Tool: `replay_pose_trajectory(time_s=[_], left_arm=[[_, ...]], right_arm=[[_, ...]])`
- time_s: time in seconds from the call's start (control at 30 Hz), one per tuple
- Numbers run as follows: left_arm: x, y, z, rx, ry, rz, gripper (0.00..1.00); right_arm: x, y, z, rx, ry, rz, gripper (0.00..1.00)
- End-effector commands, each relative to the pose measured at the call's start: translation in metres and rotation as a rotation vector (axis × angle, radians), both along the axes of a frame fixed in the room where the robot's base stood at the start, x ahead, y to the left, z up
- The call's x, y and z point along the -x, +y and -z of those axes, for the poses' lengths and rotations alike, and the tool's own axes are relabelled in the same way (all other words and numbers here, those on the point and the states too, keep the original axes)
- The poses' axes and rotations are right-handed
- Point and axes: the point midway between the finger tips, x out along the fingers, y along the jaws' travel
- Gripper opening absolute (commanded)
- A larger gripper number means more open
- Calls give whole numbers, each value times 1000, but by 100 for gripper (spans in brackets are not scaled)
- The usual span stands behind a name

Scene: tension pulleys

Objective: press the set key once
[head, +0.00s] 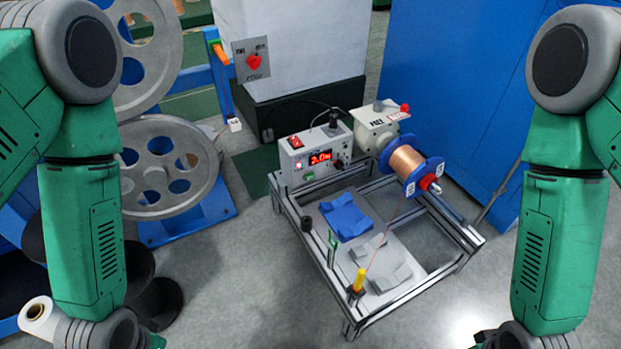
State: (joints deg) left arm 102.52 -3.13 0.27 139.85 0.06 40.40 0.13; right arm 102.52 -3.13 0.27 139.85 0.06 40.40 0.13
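A white control box (289,158) stands on the back left of a metal frame, with a lit red display (320,157) on its front. Around the display are a red rocker switch (295,142), a green key (309,175) and a dark knob (338,164). The labels are too small to read, so I cannot tell which one is the set key. My two green arms come down the left and right sides of the picture. Both grippers are below the picture edge, and neither arm touches the box.
Beside the box are a grey motor unit (377,128) and a copper wire spool (405,163). A thin wire runs down to a yellow post (358,281) at the frame's front. A blue block (346,216) lies on the frame's plate. Large grey pulleys (165,188) stand at left.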

Motion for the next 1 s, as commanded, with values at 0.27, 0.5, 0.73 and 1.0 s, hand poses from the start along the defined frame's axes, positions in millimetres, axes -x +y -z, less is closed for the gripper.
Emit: replay_pose_trajectory(time_s=[0.27,0.5,0.73,1.0], left_arm=[[0,0,0,0,0,0,0],[0,0,0,0,0,0,0],[0,0,0,0,0,0,0],[0,0,0,0,0,0,0]], right_arm=[[0,0,0,0,0,0,40],[0,0,0,0,0,0,40],[0,0,0,0,0,0,40],[0,0,0,0,0,0,40]])
